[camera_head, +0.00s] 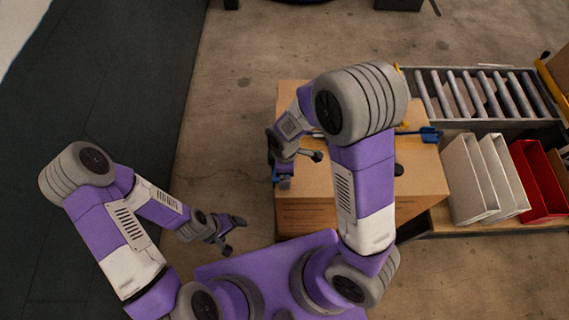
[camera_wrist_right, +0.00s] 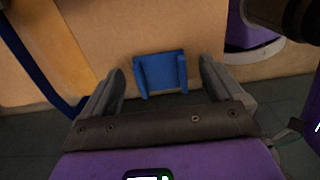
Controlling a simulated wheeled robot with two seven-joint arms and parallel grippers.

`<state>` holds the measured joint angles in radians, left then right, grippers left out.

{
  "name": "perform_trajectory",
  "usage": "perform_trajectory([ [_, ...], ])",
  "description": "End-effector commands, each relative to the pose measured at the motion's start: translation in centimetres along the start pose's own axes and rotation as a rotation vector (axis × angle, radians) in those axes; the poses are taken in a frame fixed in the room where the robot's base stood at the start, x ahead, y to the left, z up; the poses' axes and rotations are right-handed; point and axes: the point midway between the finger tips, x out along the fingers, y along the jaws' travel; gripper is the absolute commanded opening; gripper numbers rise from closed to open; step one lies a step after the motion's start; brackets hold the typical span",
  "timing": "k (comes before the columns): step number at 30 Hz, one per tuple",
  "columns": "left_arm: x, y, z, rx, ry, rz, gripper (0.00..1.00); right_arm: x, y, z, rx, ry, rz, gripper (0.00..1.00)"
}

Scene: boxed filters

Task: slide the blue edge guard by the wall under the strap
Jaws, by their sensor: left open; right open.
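The blue edge guard (camera_wrist_right: 161,72) shows in the right wrist view against the cardboard box (camera_wrist_right: 140,25), between the fingers of my right gripper (camera_wrist_right: 162,88). The gripper is open, with a gap on each side of the guard. In the head view the guard (camera_head: 275,173) is partly hidden by my right gripper (camera_head: 300,168), at the box's left side. The blue strap (camera_wrist_right: 38,65) runs down the box to the left of the guard, apart from it. My left gripper (camera_head: 233,236) is open and empty, left of the box (camera_head: 300,215).
Another blue guard (camera_head: 430,135) sits at the box's right side. A roller conveyor (camera_head: 470,95) is behind right. White bins (camera_head: 470,180) and a red bin (camera_head: 535,180) stand at the right. Floor (camera_head: 225,110) left of the box is clear. My right arm covers much of the box top.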

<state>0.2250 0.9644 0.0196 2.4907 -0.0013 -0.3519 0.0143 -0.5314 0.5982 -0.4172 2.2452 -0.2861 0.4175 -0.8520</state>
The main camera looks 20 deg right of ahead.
Motion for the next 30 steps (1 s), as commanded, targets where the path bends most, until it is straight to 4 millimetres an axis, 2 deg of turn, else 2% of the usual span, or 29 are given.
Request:
perform_trajectory([
  [3, 0.23, -0.08, -0.01, 0.0, 0.0, 0.0, 0.86, 0.64, 0.01, 0.01, 0.0, 0.0, 0.001, 0.94],
  [11, 0.19, -0.06, -0.01, 0.0, 0.0, 0.0, 0.86, 0.65, 0.02, 0.0, 0.001, 0.001, 0.001, 0.94],
  [23, 0.19, -0.06, -0.01, 0.0, 0.0, 0.0, 0.86, 0.64, 0.02, -0.02, 0.001, 0.001, 0.001, 0.33],
  [30, 0.17, -0.05, -0.01, 0.0, 0.0, 0.0, 0.86, 0.64, 0.67, -0.03, 0.001, 0.001, 0.001, 0.33],
])
